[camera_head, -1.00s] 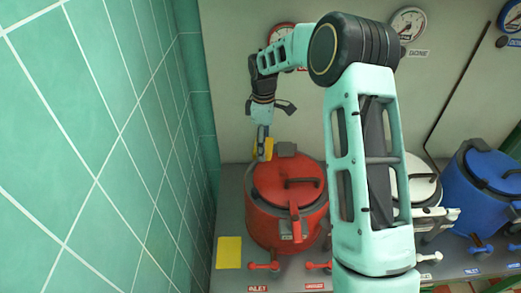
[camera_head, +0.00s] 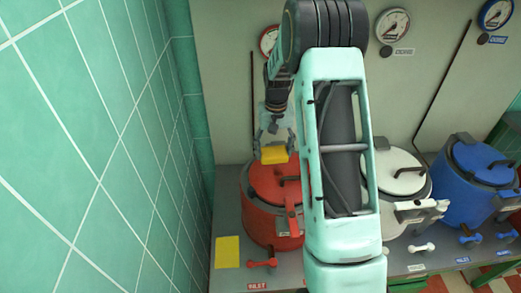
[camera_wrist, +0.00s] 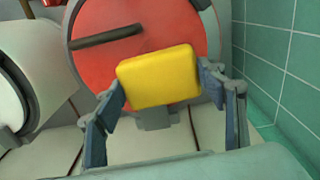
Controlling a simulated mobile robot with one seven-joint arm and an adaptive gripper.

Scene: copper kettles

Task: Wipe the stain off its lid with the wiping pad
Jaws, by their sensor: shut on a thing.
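The red kettle (camera_head: 257,215) stands at the left end of the shelf, with a red lid (camera_head: 270,187) and a dark handle bar. In the wrist view the red lid (camera_wrist: 185,27) fills the upper middle. My gripper (camera_head: 275,150) is shut on the yellow wiping pad (camera_head: 274,155), one finger on each side. The pad (camera_wrist: 158,77) hides part of the lid in the wrist view. The pad appears over the lid's back edge; I cannot tell whether it touches. No stain shows on the visible part of the lid.
A white kettle (camera_head: 398,184) and a blue kettle (camera_head: 470,190) stand to the right. A yellow square (camera_head: 228,251) lies on the grey shelf in front left. A green tiled wall (camera_head: 120,140) closes the left side. Gauges (camera_head: 393,25) hang on the back wall.

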